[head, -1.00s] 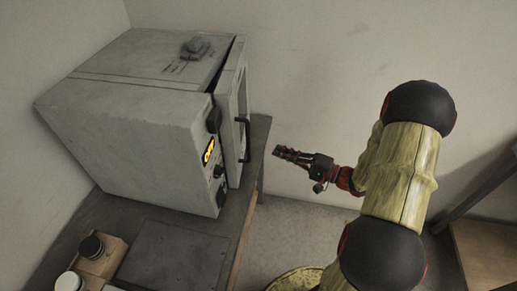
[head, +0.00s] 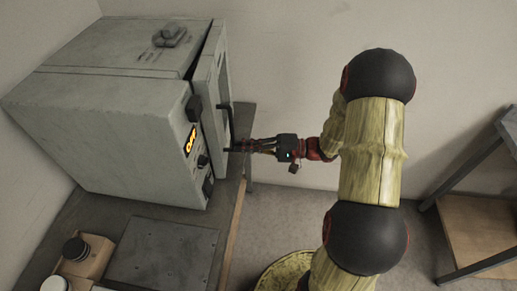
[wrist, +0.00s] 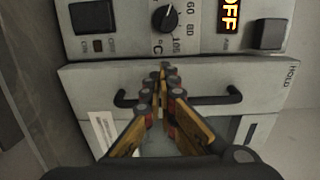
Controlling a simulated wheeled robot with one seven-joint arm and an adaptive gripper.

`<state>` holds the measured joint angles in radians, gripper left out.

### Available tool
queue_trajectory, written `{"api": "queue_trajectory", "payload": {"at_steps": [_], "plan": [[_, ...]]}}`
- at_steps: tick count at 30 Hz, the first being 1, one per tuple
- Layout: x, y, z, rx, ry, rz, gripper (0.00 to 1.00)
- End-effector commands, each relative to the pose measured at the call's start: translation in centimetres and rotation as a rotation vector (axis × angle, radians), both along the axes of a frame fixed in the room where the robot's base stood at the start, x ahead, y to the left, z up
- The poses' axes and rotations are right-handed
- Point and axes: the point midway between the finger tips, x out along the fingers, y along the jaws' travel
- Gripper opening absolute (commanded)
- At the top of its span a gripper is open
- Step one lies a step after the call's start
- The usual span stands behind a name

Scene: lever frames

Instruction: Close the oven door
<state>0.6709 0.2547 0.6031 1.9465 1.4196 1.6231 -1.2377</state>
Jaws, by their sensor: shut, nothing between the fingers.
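The grey oven (head: 95,115) stands on a bench at the left of the head view. Its door (head: 210,88) is slightly ajar, with a narrow dark gap along its edge. The dark bar handle (head: 231,125) is on the door's outer face; it also shows in the wrist view (wrist: 228,98). My gripper (head: 236,147) is shut and empty, its fingertips close to the door near the handle's lower end. In the wrist view, the closed fingers (wrist: 163,75) cover the middle of the handle and point towards the control panel. I cannot tell whether they touch the door.
The control panel (wrist: 200,25) has a knob and a lit "OFF" display. The bench (head: 190,195) carries a flat plate (head: 160,252) and small containers (head: 88,255) at lower left. A shelf (head: 480,225) stands at right. Bare floor lies between.

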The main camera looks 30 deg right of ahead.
Motion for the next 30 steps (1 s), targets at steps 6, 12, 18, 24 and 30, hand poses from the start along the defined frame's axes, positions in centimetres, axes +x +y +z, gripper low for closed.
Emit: {"api": "queue_trajectory", "payload": {"at_steps": [6,12,18,24,30], "plan": [[1.5,2.7,-0.1,0.0,0.0,0.002,0.0],[2.0,3.6,0.0,0.0,0.0,0.0,0.0],[2.1,3.6,0.0,0.0,0.0,-0.001,0.0],[2.2,3.9,0.0,0.001,0.0,0.0,0.0],[2.9,5.9,-0.1,0.001,0.0,0.002,0.0]]}}
